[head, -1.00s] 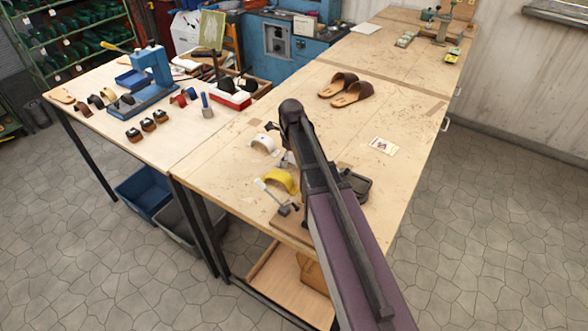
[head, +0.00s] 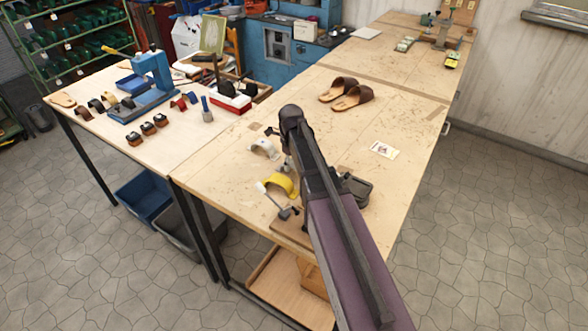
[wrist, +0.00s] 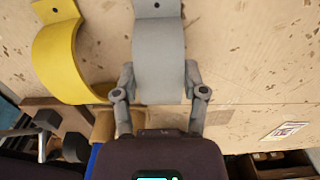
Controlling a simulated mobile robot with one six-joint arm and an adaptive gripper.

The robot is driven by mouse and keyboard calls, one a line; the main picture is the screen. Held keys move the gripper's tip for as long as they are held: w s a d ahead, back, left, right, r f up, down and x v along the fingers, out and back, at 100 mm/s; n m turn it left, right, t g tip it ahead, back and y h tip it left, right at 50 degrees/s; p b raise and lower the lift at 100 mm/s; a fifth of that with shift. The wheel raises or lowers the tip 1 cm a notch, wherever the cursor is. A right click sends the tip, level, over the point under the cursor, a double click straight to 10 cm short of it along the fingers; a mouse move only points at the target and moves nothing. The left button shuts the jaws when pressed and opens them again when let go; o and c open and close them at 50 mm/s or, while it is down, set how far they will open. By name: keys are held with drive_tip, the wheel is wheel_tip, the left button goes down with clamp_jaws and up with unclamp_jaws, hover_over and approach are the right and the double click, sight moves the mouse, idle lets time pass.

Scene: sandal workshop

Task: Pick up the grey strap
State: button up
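The grey strap (wrist: 160,60) is a curved band with a holed tab at its upper end, lying in the middle of the wrist view. My gripper (wrist: 160,70) is open, with one finger on each side of the strap and the tips close to its edges. I cannot tell whether they touch it. A yellow strap (wrist: 60,55) lies to the left, and it also shows in the head view (head: 285,185). A pale strap (head: 265,150) lies beyond the yellow one in the head view. I cannot tell if it is the grey strap. My arm hides my fingertips there.
A printed card (head: 384,150) lies right of my arm, and brown sandals (head: 345,93) lie farther back. The left bench (head: 95,130) holds a blue press (head: 152,75) and more straps. The tabletop around the card is clear.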

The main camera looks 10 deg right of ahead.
sight(291, 162)
drive_tip(key=shift+c, duration=0.4)
drive_tip(key=shift+r, duration=0.15)
wheel_tip(291, 162, up, 18)
drive_tip(key=p, duration=1.8)
drive_tip(key=shift+f, duration=0.2)
